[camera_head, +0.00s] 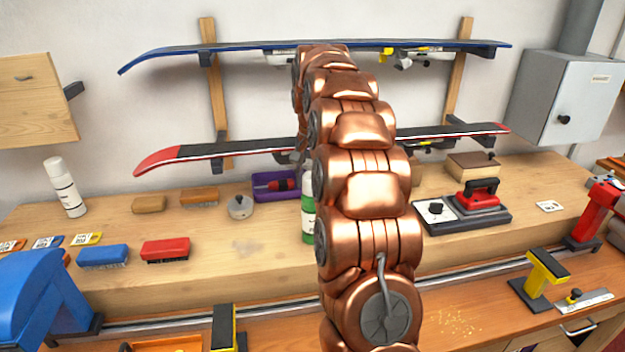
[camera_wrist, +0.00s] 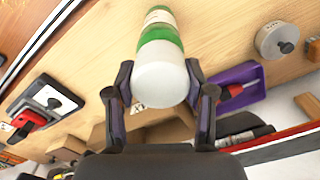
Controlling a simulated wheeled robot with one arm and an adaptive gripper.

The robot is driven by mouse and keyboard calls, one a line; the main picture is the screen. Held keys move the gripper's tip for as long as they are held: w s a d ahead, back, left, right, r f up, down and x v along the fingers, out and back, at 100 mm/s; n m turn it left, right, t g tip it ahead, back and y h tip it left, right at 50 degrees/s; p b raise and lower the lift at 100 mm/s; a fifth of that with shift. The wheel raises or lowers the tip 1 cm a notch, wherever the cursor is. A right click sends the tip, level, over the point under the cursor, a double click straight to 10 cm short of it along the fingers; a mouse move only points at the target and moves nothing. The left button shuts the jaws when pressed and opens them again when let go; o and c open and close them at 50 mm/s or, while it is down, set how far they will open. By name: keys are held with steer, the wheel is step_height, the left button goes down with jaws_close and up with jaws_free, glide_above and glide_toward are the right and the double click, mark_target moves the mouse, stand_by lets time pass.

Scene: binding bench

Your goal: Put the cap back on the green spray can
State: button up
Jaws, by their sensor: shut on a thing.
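The green spray can (camera_head: 308,222) stands on the bench, partly hidden behind my arm in the head view. In the wrist view its green-banded body (camera_wrist: 158,36) runs away from the camera. A white, rounded cap (camera_wrist: 162,84) is in line with the can's near end. My gripper (camera_wrist: 160,76) has a finger on each side of the cap and is shut on it. The cap overlaps the can in this view, so I cannot tell whether it is seated or just above it. My gripper is hidden behind the arm in the head view.
A purple tray (camera_head: 262,195) with a red-handled tool lies just left of the can, and a round grey tin (camera_head: 240,208) is farther left. A red iron (camera_head: 478,195) sits to the right. Skis (camera_head: 230,154) hang on the wall behind. A white bottle (camera_head: 65,187) stands far left.

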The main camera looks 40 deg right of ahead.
steer(key=shift+f, duration=0.15)
stand_by(0.4)
steer(key=o, duration=0.8)
steer(key=o, duration=0.3)
steer(key=shift+r+p, duration=0.9)
steer(key=shift+r, duration=2.15)
